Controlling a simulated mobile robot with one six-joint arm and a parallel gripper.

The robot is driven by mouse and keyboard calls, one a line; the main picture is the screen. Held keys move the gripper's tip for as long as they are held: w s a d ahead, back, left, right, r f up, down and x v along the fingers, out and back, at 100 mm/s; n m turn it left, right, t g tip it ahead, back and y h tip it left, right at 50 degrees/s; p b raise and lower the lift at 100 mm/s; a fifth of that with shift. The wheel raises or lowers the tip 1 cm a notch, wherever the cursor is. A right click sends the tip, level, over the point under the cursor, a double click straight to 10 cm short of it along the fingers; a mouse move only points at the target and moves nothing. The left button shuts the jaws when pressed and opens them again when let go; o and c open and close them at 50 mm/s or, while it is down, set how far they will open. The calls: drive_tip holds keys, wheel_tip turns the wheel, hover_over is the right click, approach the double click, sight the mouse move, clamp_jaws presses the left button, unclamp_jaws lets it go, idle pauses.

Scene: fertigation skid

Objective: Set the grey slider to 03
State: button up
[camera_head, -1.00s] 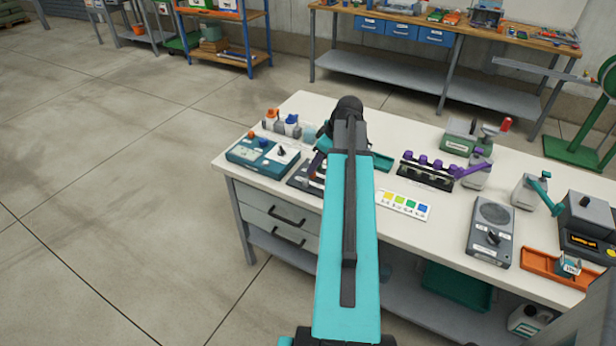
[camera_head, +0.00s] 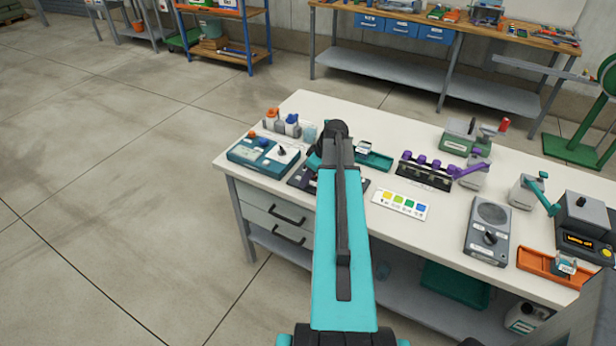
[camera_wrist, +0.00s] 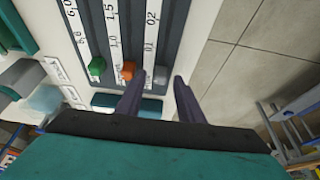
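In the wrist view a dark slider panel (camera_wrist: 140,30) carries a green slider (camera_wrist: 97,66), an orange slider (camera_wrist: 128,70) and the grey slider (camera_wrist: 161,76), each in its own slot beside a white number scale. Contact cannot be told. In the head view my arm hides most of the panel (camera_head: 300,181).
The white bench (camera_head: 440,225) holds a teal box with a dial (camera_head: 263,155) at left, a colour chart (camera_head: 400,204), a purple-knobbed rack (camera_head: 427,170) and a grey dial unit (camera_head: 488,230) to the right. A teal tray (camera_head: 376,161) lies behind the panel.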

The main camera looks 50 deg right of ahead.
drive_tip(key=shift+f, duration=0.1)
clamp_jaws()
drive_tip(key=shift+a, duration=0.1)
idle(0.3)
